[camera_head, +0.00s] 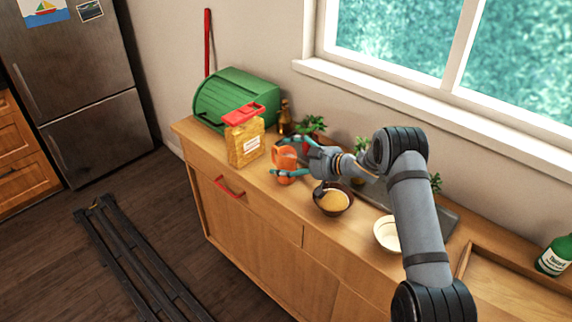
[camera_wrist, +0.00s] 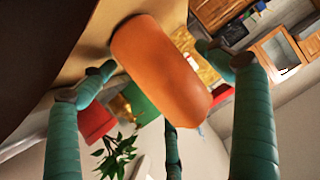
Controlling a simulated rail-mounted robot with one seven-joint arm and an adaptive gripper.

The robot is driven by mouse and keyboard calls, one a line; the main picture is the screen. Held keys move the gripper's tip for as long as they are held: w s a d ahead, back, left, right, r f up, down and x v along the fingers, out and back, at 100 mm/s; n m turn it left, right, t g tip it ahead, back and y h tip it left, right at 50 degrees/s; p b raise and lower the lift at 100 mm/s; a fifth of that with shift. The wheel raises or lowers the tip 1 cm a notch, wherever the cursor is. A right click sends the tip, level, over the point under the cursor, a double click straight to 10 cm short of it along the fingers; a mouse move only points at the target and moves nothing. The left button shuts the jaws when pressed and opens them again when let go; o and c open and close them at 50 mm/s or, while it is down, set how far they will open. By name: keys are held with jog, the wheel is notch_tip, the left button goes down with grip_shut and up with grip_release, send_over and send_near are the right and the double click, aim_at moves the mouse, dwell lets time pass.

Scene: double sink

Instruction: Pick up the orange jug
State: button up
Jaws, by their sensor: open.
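The orange jug (camera_head: 285,157) stands on the wooden counter, right of the yellow container with a red lid. My gripper (camera_head: 281,158) reaches it from the right, with teal fingers spread around it. In the wrist view the jug (camera_wrist: 160,75) fills the middle, tilted in the picture. My gripper's fingers (camera_wrist: 155,78) are on both sides of it, with gaps visible, and a third finger is below it in the picture. The gripper is open. I cannot tell whether any finger touches the jug. Part of the jug is hidden by the fingers in the head view.
The yellow container (camera_head: 245,141) stands close on the left, before a green bread box (camera_head: 236,98). A brown bottle (camera_head: 284,117) and potted plant (camera_head: 312,125) are behind. A filled bowl (camera_head: 334,200) and white bowl (camera_head: 386,234) stand to the right.

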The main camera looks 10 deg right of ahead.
aim_at(292, 150)
jog(key=c, duration=1.6)
jog(key=shift+r, duration=0.1)
jog(key=shift+c, duration=0.2)
jog(key=shift+r, duration=0.5)
notch_tip(292, 150, up, 3)
jog(key=shift+f+b, duration=0.1)
jog(key=shift+b, duration=0.2)
jog(key=w+d+r+v, duration=0.1)
jog(key=w+r+v, duration=0.1)
jog(key=v, duration=1.1)
jog(key=shift+r+b, duration=0.2)
jog(key=shift+b, duration=0.1)
